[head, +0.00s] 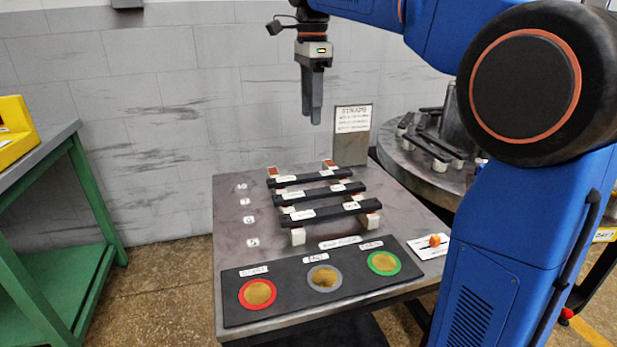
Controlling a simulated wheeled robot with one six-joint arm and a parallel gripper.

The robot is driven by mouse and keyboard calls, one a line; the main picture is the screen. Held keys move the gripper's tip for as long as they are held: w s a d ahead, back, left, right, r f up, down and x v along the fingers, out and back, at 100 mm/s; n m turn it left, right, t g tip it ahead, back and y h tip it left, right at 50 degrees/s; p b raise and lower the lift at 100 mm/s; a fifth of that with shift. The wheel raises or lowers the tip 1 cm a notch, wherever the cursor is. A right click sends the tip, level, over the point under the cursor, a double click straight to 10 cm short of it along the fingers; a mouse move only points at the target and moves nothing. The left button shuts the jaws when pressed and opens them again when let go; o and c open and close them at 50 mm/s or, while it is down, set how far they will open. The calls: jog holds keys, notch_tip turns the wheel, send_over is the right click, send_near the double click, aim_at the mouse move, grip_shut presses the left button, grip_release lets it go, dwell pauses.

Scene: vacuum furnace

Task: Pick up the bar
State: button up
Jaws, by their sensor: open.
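Three black bars with white labels lie in parallel on small white blocks on the grey table (228,272): a back bar (312,178), a middle bar (322,194) and a front bar (330,212). The frame does not show which one the task means. My gripper (311,120) points down, with its dark fingers high above the back of the table, apart from the bars. The fingers are seen nearly edge-on, and nothing shows between them.
A black mat (290,308) with red, grey and green ringed discs lies at the table's front. A small orange object (434,240) sits on a white card. A sign (353,134) stands at the back. A round table (395,160) holds more parts. A green bench (60,262) stands left.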

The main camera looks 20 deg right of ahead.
aim_at(310, 175)
notch_tip(310, 175, down, 16)
jog(key=shift+s+a, duration=0.1)
dwell(0.6)
jog(key=shift+c, duration=0.4)
grip_shut()
notch_tip(310, 175, up, 10)
